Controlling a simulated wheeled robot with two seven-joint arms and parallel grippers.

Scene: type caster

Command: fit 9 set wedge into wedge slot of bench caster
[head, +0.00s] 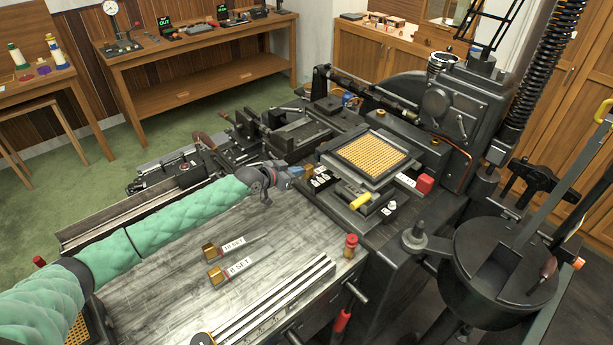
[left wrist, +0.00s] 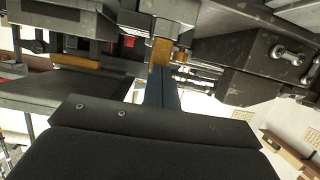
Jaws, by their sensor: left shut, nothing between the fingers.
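My left gripper (head: 292,172) is at the near left side of the black bench caster (head: 400,210), its fingers shut with nothing between them. In the left wrist view its blue-grey fingers (left wrist: 160,92) point at a brass-coloured block (left wrist: 160,52) just beyond their tips. This looks like the brass block (head: 308,171) beside the fingertips in the head view, maybe the 9 set wedge's head; no label on it is readable. I cannot tell whether fingers and block touch. The wedge slot itself is not clearly visible. My right gripper is not in view.
Two brass-headed wedges lie apart on the grey bench top, labelled 10 SET (head: 210,250) and 8 SET (head: 216,275). A grooved metal rail (head: 270,305) lies at the bench's front. A yellow-handled part (head: 360,201) and a red knob (head: 425,184) stick out on the caster.

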